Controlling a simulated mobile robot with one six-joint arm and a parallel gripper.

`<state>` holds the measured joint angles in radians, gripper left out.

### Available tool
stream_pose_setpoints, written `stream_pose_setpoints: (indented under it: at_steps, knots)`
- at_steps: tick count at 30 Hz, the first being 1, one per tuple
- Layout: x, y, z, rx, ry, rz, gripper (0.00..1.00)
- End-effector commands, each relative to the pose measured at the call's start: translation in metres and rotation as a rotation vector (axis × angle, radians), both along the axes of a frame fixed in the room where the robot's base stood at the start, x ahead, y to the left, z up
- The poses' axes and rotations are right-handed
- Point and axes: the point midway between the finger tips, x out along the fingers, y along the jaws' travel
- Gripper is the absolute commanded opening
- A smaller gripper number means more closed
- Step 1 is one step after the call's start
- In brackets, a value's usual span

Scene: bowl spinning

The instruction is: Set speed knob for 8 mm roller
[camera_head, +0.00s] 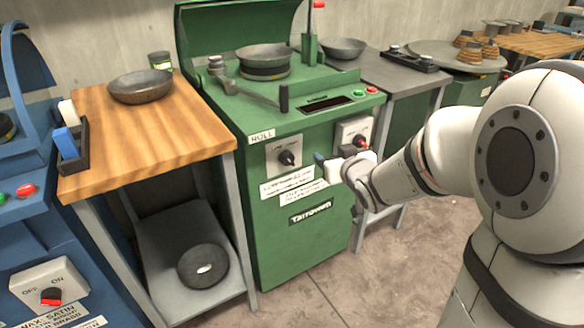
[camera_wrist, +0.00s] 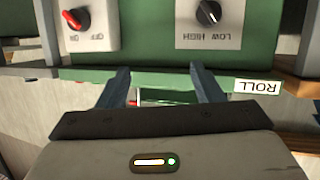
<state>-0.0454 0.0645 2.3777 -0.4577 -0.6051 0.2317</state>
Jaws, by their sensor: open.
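The speed knob (camera_head: 288,158) is a black dial on a pale plate on the front of the green machine (camera_head: 310,240), below the ROLL label. In the wrist view the knob (camera_wrist: 208,13) shows upside down beside the words LOW and HIGH, with a light pointer mark. My gripper (camera_head: 322,163) is in front of the machine, right of the knob. In the wrist view its two fingers (camera_wrist: 162,74) are apart with nothing between them. Both the knob and the plates lie beyond the fingertips, not touched.
A red OFF/ON switch (camera_wrist: 76,20) sits beside the knob, and also shows in the head view (camera_head: 358,140). Small-print labels (camera_head: 287,182) lie below the knob. A bowl (camera_head: 263,55) stands on the machine. A wooden table (camera_head: 190,130) is at left, a grey one (camera_head: 400,75) at right.

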Motion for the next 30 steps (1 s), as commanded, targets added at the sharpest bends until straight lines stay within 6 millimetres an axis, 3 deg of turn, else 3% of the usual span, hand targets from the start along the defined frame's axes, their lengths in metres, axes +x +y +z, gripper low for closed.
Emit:
stream_pose_setpoints:
  at_steps: [1,6,9,17,30]
  knots:
    - [0.007,0.011,-0.037,0.025,-0.039,0.044,0.60]
    - [0.016,0.043,-0.073,0.118,-0.163,0.170,0.60]
    - [0.016,0.055,-0.084,0.161,-0.207,0.223,0.60]
    - [0.024,0.070,-0.088,0.199,-0.247,0.269,0.60]
    - [0.075,0.105,-0.087,0.198,-0.246,0.267,0.60]
